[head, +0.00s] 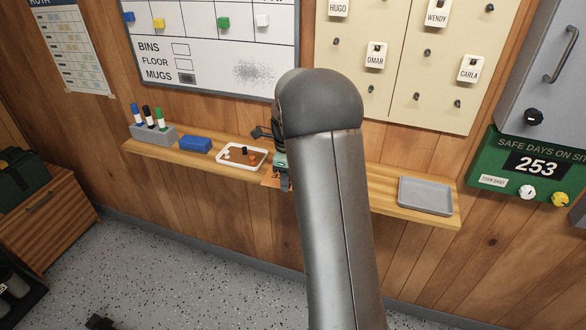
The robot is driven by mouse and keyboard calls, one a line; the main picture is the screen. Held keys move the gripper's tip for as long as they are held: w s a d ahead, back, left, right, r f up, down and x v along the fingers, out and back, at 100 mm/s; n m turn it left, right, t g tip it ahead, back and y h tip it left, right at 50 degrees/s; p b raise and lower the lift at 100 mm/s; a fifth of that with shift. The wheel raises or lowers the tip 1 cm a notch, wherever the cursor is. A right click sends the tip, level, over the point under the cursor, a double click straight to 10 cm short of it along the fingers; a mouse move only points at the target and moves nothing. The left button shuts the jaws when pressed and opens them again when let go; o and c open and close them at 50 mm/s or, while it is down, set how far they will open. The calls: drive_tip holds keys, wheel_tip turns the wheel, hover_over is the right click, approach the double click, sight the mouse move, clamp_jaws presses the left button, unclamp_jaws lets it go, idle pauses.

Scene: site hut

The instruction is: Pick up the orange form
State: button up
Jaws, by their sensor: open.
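The orange form (270,181) lies at the front edge of the wooden shelf, just right of a small white tray. Only its left part shows; my gripper and arm cover the rest. My gripper (284,184) is over the right side of the form, mostly hidden behind my arm. Its jaws are open. Whether a finger touches the form cannot be told from this view.
The white tray (221,163) holds small orange, dark and white bits. A blue block (196,144) and a grey marker holder (155,135) stand left of it. A grey tray (425,211) is at the shelf's right end. A whiteboard (215,60) and tag board (395,100) hang above.

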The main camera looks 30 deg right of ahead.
clamp_jaws()
